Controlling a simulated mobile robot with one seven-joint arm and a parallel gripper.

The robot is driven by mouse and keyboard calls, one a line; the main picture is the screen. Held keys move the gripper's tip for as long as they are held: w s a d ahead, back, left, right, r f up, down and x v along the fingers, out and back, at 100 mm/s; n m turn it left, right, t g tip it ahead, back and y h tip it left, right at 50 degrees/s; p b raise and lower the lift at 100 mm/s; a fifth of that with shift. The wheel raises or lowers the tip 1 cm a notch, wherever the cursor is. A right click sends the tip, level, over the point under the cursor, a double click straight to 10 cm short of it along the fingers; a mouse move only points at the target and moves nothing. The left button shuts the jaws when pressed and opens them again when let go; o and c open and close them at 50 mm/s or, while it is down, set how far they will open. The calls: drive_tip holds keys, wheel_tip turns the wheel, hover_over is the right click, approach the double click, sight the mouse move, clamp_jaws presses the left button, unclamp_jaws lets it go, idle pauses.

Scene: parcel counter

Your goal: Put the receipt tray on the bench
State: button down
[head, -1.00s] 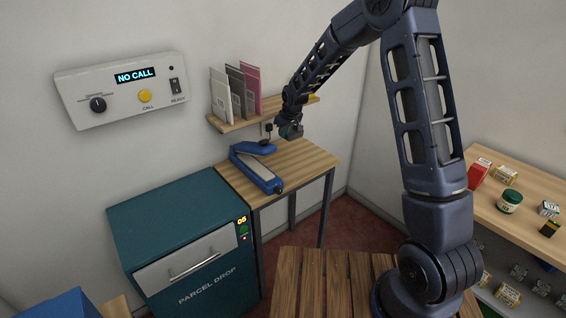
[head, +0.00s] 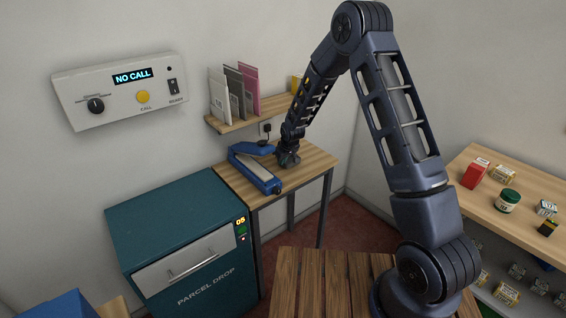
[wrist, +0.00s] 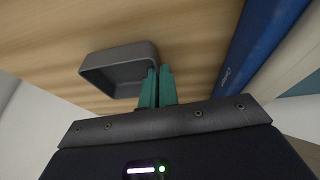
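The receipt tray (wrist: 118,68), a small dark grey open box, shows in the wrist view just left of my green fingertips. My gripper (wrist: 157,84) has its two fingers close together on the tray's near right wall. The tray is over the wooden bench top (wrist: 195,45); whether its base touches the wood is hard to tell. In the head view my gripper (head: 289,162) is low at the bench (head: 313,161), just right of the blue sealer. The tray cannot be made out clearly there.
The blue sealer (head: 256,168) lies along the bench's left part, close to my gripper; its blue side also shows in the wrist view (wrist: 262,40). A wall shelf with upright envelopes (head: 236,92) is above. The bench's right part is clear.

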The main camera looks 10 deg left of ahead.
drive_tip(key=shift+f, duration=0.3)
drive_tip(key=shift+f, duration=0.1)
drive_tip(key=c, duration=1.7)
unclamp_jaws()
